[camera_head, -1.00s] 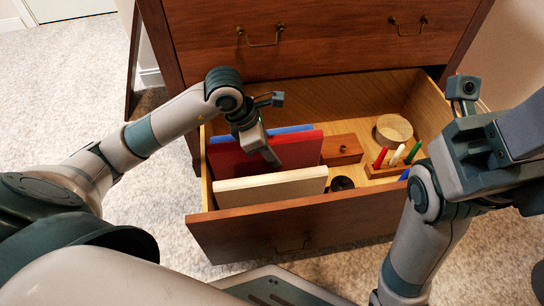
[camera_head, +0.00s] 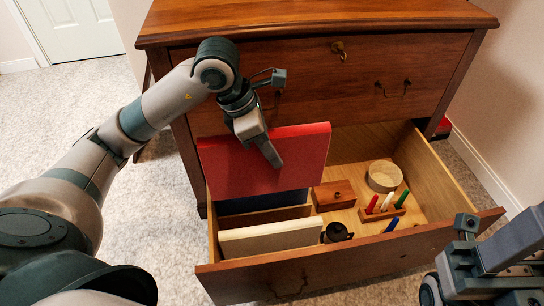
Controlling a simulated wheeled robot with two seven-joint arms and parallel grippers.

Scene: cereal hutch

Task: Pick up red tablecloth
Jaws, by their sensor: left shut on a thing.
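The red tablecloth (camera_head: 230,170) is a flat, folded rectangle held upright above the open drawer. My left gripper (camera_head: 268,153) is shut on its upper edge, with one finger showing across the near face. The cloth's bottom edge is near the level of the drawer's left compartment. My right gripper (camera_head: 500,275) is at the lower right, outside the drawer; its fingers are not clear.
The open drawer (camera_head: 350,257) holds a cream folded cloth (camera_head: 270,238), a dark blue cloth (camera_head: 262,202), a wooden box (camera_head: 334,195), a round wooden container (camera_head: 383,176), a candle holder (camera_head: 382,213) and a dark pot (camera_head: 337,232). The dresser top (camera_head: 300,18) is clear.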

